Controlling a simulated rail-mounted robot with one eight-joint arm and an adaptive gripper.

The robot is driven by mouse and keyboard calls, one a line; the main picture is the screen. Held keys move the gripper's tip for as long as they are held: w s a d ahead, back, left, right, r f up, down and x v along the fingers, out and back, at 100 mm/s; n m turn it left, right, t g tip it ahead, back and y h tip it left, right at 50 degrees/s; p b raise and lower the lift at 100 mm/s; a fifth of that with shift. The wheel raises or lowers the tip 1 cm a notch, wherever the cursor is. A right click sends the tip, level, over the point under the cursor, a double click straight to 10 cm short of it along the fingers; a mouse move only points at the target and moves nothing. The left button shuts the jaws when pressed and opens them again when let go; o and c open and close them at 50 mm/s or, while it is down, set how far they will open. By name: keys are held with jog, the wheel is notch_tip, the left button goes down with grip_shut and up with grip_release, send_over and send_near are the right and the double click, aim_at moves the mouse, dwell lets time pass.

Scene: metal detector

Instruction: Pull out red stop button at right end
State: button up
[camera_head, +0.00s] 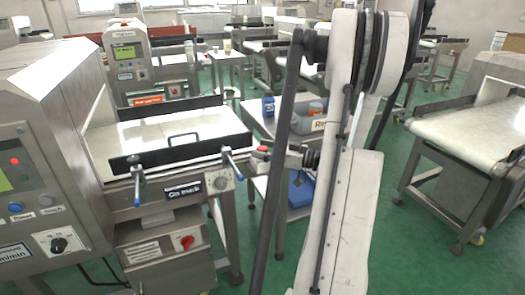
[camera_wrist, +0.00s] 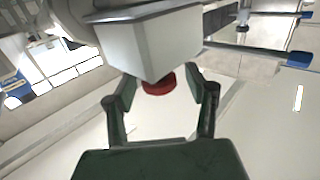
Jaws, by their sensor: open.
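The red stop button (camera_head: 262,149) is at the right end of the near conveyor in the head view. In the wrist view the red button (camera_wrist: 158,84) sticks out from a pale grey box (camera_wrist: 150,42). My gripper (camera_wrist: 163,92) is open, with one finger on each side of the button. I see no clear contact between the fingers and the button. In the head view my gripper (camera_head: 280,157) is small, close to the right of the button, and partly hidden by my own arm.
The near conveyor (camera_head: 205,125) has black side rails and blue-handled clamps (camera_head: 232,163). A red rotary switch (camera_head: 187,242) is on the cabinet below. A cart with blue containers (camera_head: 300,190) stands behind my arm. Another conveyor (camera_head: 470,125) is at the right, with green floor between.

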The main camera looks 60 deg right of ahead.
jog(key=shift+c, duration=0.3)
grip_shut()
jog(key=shift+r, duration=0.5)
jog(key=shift+o, duration=0.3)
grip_release()
jog(key=s+d, duration=0.2)
jog(key=s, duration=0.9)
jog(key=shift+s, duration=0.4)
